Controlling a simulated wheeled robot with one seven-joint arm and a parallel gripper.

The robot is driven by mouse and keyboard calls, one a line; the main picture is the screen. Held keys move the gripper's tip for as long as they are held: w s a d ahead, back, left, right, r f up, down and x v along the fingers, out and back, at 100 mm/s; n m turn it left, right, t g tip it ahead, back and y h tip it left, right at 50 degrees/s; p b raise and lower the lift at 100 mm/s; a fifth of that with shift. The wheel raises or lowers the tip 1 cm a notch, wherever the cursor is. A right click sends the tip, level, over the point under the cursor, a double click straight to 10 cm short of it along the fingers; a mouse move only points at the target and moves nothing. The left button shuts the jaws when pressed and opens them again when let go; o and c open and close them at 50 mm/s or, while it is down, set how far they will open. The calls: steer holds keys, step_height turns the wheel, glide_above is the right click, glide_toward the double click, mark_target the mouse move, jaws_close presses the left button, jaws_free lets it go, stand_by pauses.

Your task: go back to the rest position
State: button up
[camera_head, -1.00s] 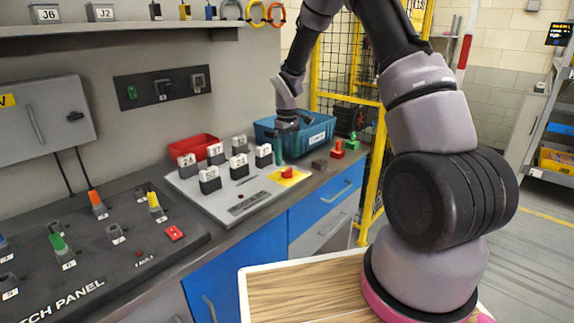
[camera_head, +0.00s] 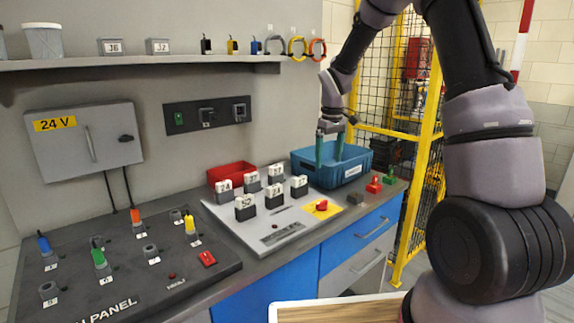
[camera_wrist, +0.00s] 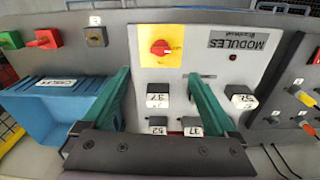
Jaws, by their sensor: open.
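My gripper (camera_head: 330,148) is open, its two green fingers pointing down just in front of the blue bin at the right end of the bench. Nothing is between the fingers. In the wrist view my gripper (camera_wrist: 163,80) shows its fingers spread wide, with the modules panel (camera_wrist: 205,52) below and the blue bin (camera_wrist: 58,88) on the left. My arm arches over from the right side of the head view.
The panel (camera_head: 290,238) carries several labelled modules and a red knob (camera_head: 321,205) on yellow. A red bin (camera_head: 231,172) stands behind it. The patch panel (camera_head: 125,285) is at left. A shelf (camera_head: 140,63) runs above; a yellow fence (camera_head: 420,200) stands right.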

steer(key=s+d+r+m+t, duration=0.1)
steer(key=s+d+r+m, duration=0.1)
steer(key=s+r, duration=0.5)
steer(key=s+d+r+m+t, duration=0.25)
steer(key=s+r, duration=0.25)
steer(key=r, duration=0.4)
steer(key=s+r+m+t+y, duration=0.1)
steer(key=s+r+m, duration=0.1)
steer(key=s, duration=0.6)
steer(key=s+r+m+t, duration=0.2)
steer(key=s+r+m, duration=0.1)
steer(key=s, duration=0.5)
steer(key=shift+s+d+m+y, duration=0.3)
steer(key=shift+s+m+y, duration=0.05)
steer(key=shift+m+y, duration=0.1)
